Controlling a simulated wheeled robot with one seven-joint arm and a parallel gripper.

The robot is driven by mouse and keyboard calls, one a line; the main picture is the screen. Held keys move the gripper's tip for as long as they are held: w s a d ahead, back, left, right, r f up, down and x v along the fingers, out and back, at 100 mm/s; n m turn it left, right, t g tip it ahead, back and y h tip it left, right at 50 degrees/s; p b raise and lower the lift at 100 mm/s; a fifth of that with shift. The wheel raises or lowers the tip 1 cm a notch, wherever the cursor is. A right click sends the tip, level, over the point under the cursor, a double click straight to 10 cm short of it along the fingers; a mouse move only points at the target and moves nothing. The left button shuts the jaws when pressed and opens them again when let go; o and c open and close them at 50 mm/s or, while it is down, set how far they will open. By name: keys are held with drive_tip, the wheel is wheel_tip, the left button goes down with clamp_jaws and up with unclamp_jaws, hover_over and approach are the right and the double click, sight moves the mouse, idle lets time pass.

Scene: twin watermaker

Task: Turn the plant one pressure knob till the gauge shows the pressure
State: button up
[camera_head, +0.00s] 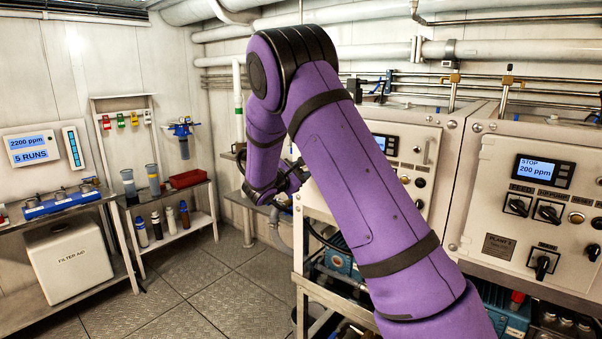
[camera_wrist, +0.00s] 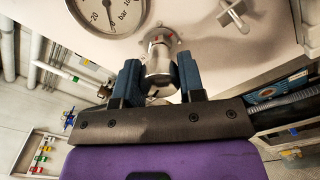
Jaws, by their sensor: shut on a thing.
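In the wrist view the pressure knob (camera_wrist: 160,62) is a shiny metal handle standing out from the pale panel. My gripper (camera_wrist: 160,80) has one blue-grey finger on each side of it and is shut on it. The round white pressure gauge (camera_wrist: 100,12), marked in bar, is partly cut off by the top edge. Its dark needle points toward the lower part of the dial; I cannot read the exact value. In the head view my purple arm covers part of the plant one panel (camera_head: 409,152), and the knob and gauge are hidden there.
A grey valve handle (camera_wrist: 232,15) sits to the knob's right in the wrist view. In the head view the plant two panel (camera_head: 545,205) stands at right, its display (camera_head: 537,170) reading STOP 200 ppm. A bottle shelf (camera_head: 170,190) stands at left. The floor (camera_head: 200,290) between is clear.

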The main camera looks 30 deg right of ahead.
drive_tip(key=m, duration=1.4)
drive_tip(key=shift+m, duration=0.3)
drive_tip(key=m, duration=0.3)
drive_tip(key=shift+f+m, duration=0.1)
drive_tip(key=shift+m, duration=0.2)
drive_tip(key=m, duration=0.3)
drive_tip(key=shift+m, duration=0.4)
drive_tip(key=m, duration=0.6)
drive_tip(key=shift+m, duration=0.4)
drive_tip(key=o, duration=0.9)
